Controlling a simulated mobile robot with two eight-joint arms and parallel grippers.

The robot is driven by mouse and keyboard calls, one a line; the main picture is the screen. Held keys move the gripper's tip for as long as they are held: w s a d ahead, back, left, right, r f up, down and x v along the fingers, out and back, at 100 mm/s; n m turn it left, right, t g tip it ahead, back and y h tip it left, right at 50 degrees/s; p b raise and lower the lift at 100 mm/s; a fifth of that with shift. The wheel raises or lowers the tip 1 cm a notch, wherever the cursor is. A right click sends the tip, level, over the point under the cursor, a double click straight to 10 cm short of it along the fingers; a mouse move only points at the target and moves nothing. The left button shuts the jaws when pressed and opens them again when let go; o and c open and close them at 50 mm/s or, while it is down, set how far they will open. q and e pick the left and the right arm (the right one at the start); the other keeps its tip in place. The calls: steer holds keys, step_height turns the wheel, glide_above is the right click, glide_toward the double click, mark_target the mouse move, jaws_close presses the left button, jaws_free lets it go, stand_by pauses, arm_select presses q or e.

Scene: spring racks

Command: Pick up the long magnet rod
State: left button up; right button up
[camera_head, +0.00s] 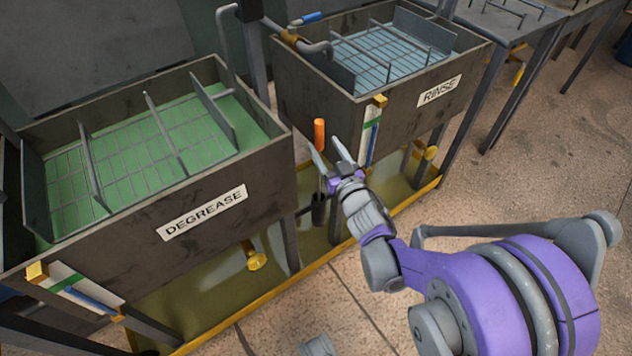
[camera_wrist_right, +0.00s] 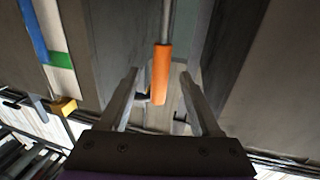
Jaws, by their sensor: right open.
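The long magnet rod has an orange handle (camera_head: 319,133) and a thin grey shaft. In the head view it stands upright in the gap between the two tanks, its lower end in a dark holder (camera_head: 319,208). My right gripper (camera_head: 330,148) is open beside the handle. In the right wrist view the orange handle (camera_wrist_right: 161,75) shows between the two open fingers (camera_wrist_right: 158,88), with room on both sides. My left gripper is not in view.
The DEGREASE tank (camera_head: 245,205) stands left of the rod and the RINSE tank (camera_head: 400,110) right of it. A yellow-edged tray (camera_head: 215,315) lies below. A yellow valve (camera_head: 256,259) sticks out under the left tank.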

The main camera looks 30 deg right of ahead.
steer(key=w+d+b, duration=0.1)
steer(key=w, duration=0.6)
steer(key=shift+r, duration=0.2)
steer(key=shift+w, duration=0.1)
jaws_close()
stand_by(1.1)
